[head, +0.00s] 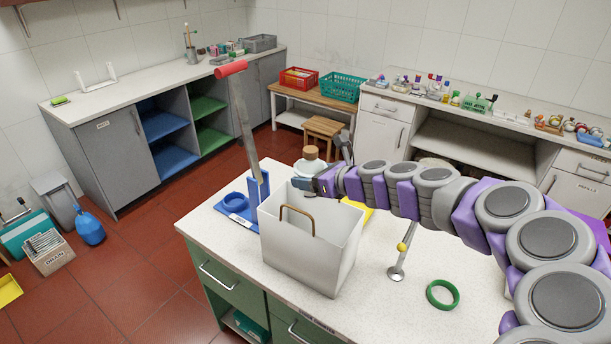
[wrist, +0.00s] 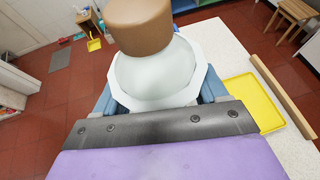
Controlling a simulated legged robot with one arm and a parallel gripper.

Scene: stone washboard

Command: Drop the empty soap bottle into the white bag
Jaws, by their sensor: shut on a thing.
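The soap bottle (wrist: 155,70) is whitish and rounded with a brown cap, and sits between the blue fingers of my gripper in the wrist view. In the head view the bottle (head: 310,168) shows small, cap up, at my gripper (head: 308,184), which is shut on it. The white bag (head: 310,252) stands upright and open on the counter, with a brown handle at its front. My gripper and the bottle appear just beyond the bag's back rim in the head view; how far apart they are is unclear. The bag's inside is mostly hidden.
A blue stand (head: 238,207) and a tall red-handled tool (head: 243,115) are left of the bag. A yellow tray (wrist: 252,98) lies behind it.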

